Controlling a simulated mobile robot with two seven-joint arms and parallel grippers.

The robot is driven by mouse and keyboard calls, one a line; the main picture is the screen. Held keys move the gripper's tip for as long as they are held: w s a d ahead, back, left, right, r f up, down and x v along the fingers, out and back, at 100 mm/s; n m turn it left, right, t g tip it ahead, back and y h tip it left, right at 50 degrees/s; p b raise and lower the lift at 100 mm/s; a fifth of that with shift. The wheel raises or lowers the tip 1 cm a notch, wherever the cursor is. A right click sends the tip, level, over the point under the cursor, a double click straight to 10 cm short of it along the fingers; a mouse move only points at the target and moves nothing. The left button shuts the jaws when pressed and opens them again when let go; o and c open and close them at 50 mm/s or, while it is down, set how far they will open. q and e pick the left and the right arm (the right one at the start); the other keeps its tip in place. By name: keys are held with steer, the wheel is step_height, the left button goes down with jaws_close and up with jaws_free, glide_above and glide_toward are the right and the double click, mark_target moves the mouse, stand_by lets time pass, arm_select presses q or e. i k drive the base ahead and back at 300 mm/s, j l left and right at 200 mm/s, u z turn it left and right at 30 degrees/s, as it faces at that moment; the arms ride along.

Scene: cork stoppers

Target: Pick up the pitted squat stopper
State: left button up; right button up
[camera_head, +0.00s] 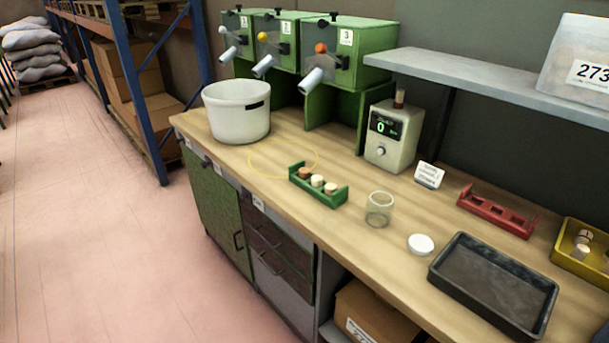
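A yellow tray (566,261) at the right edge holds pale stoppers (581,251), partly cut off from view. A brown stopper-like piece (399,97) stands upright on top of the display device (392,138). The stoppers are too small here to tell which is pitted and squat. Neither of my grippers is in view.
A white pot (237,113) stands at the left, beside a yellow ring (282,158) marked on the bench. A glass jar (380,209), white lid (421,244), dark tray (491,283) and red rack (497,213) occupy the right. A shelf (500,85) overhangs the back.

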mark_target(303, 173)
steer(key=i+j+z, duration=0.15)
steer(key=i+z, duration=0.2)
steer(key=i+j+z, duration=0.25)
steer(key=z, duration=0.15)
steer(key=i+j+z, duration=0.35)
steer(key=k+l, duration=0.05)
steer(key=k, duration=0.05)
